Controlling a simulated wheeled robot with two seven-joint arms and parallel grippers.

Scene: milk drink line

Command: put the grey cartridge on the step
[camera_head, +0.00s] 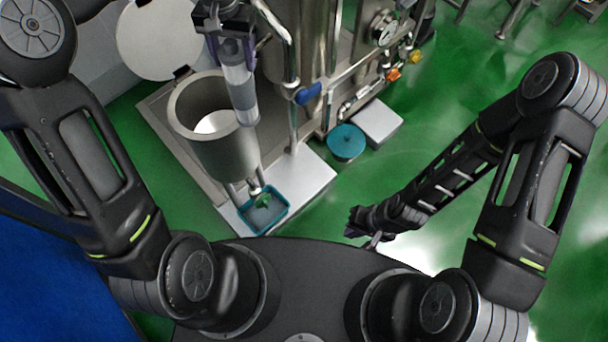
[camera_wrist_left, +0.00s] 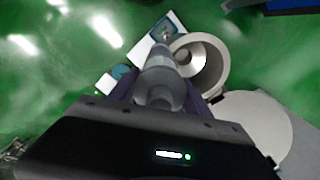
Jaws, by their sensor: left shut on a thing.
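My left gripper (camera_head: 232,45) is shut on the grey cartridge (camera_head: 239,88), a clear and grey cylinder that hangs below it, slightly tilted. It is held in the air, in front of the steel vessel's right rim in the head view. In the left wrist view the cartridge (camera_wrist_left: 160,82) is seen end-on between the purple fingers. A low pale block (camera_head: 378,122) on the floor right of the machine may be the step. My right gripper (camera_head: 366,232) is low at centre right, away from the cartridge; its fingers are too unclear to read.
The open steel vessel (camera_head: 190,128) has its round lid (camera_head: 158,38) raised behind it. A teal tray (camera_head: 279,206) sits below on the metal base (camera_head: 312,170). A teal round disc (camera_head: 346,136) lies beside the pale block. Pipes and a gauge (camera_head: 384,27) stand behind; green floor is free at right.

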